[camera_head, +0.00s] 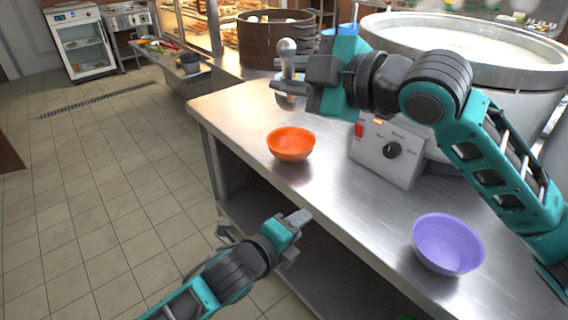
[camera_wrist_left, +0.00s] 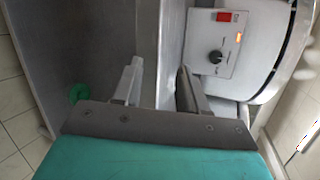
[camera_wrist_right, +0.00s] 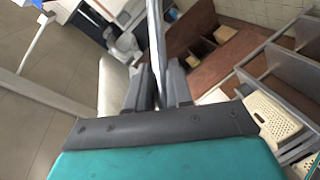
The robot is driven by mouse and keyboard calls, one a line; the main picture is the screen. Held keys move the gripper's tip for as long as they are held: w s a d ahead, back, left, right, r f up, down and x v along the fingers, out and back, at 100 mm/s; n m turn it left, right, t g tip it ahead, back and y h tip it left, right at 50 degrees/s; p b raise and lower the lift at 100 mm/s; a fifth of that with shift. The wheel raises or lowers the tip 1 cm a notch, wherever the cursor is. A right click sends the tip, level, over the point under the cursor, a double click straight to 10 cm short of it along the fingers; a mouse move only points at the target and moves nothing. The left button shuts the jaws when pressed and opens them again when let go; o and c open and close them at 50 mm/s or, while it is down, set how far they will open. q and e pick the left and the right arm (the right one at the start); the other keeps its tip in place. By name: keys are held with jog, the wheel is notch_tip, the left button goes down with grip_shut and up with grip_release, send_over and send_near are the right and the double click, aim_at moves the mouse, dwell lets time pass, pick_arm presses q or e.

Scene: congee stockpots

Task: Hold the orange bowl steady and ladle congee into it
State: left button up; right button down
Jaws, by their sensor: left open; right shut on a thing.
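The orange bowl (camera_head: 291,147) stands upright on the steel counter, near its left edge. My left gripper (camera_head: 291,232) is open and empty, below and apart from the bowl, beside the counter's front edge; its fingers (camera_wrist_left: 158,88) are spread in the left wrist view. My right gripper (camera_head: 290,78) is shut on the metal ladle (camera_head: 287,48), held upright above the counter behind the bowl. The ladle's shaft (camera_wrist_right: 156,45) also shows between the right wrist's fingers. White congee (camera_head: 455,42) fills the large stockpot (camera_head: 515,78) at upper right, partly hidden by my right arm.
A purple bowl (camera_head: 447,245) stands at the counter's right front. A control box with a knob (camera_head: 388,152) sits before the stockpot. A brown wooden steamer (camera_head: 272,42) stands at the back. The steel counter (camera_head: 340,205) is clear between the bowls.

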jog(key=shift+r, duration=0.1)
pick_arm(q)
jog(key=w+a+r+m+t+y, duration=0.1)
jog(key=w+r+m, duration=0.4)
jog(key=m, duration=0.5)
jog(key=w+a+r+m+t+y, duration=0.1)
jog(key=w+r+m, duration=0.1)
jog(key=w+m, duration=0.55)
jog(key=shift+m, duration=0.95)
jog(key=shift+s+d+x, duration=0.1)
jog(key=shift+d+x, duration=0.1)
jog(key=shift+x, duration=1.55)
jog(key=shift+s+d+x, duration=0.1)
jog(key=shift+d+x, duration=0.05)
jog(key=shift+x, duration=1.6)
jog(key=shift+s+d+x, duration=0.1)
jog(key=shift+d+x, duration=0.1)
jog(key=shift+x, duration=1.5)
jog(key=shift+w+f, duration=0.1)
jog(key=shift+f, duration=0.1)
grip_shut()
jog(key=shift+c, duration=0.3)
grip_release()
